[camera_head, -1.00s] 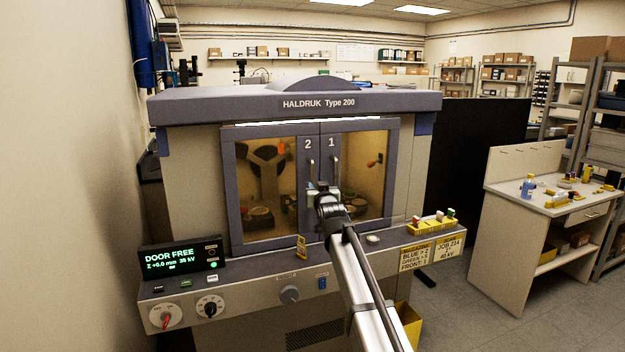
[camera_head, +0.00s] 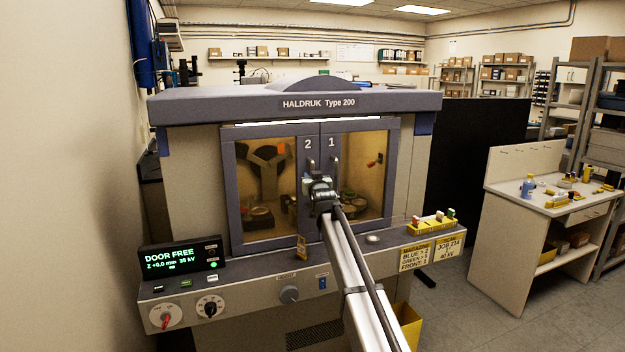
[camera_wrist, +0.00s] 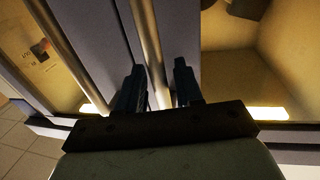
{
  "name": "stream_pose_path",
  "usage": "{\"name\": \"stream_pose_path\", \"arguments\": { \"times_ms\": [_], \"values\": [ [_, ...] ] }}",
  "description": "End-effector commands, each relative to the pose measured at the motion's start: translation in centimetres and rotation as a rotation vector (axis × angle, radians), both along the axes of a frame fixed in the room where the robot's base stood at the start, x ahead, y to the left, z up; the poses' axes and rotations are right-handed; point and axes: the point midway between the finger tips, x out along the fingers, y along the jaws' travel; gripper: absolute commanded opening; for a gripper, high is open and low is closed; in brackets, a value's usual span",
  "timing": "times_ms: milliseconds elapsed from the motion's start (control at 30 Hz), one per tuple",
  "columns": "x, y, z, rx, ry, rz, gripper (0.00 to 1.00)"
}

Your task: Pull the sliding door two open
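Sliding door two (camera_head: 308,146) is the left door of the cabinet, marked "2". It stands shut against door one (camera_head: 332,143), marked "1". Each door has an upright bar handle by the middle seam. My gripper (camera_head: 315,182) is in front of door two's handle (camera_head: 310,168) and hides its lower part. In the wrist view my two fingers (camera_wrist: 160,85) stand apart on either side of one handle bar (camera_wrist: 147,40), which appears to be door two's. The other handle (camera_wrist: 72,55) is outside the fingers, to the left.
Below the doors, a ledge carries a small yellow item (camera_head: 301,247), a round pale button (camera_head: 373,239) and a yellow tray (camera_head: 432,224). Round parts show behind the glass. A bench (camera_head: 530,200) stands at the right.

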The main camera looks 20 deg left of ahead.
Motion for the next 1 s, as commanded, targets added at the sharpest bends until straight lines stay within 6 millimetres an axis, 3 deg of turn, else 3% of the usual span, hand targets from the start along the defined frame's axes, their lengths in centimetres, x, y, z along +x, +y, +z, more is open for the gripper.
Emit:
{"name": "stream_pose_path", "arguments": {
  "times_ms": [367,833,1000],
  "values": [
    [0.0,0.0,0.0,0.0,0.0,0.0,0.0],
    [-0.1,0.1,0.0,-0.001,-0.001,0.0,0.0],
    [-1.0,1.0,0.0,0.0,0.0,0.002,0.0]
  ]
}}
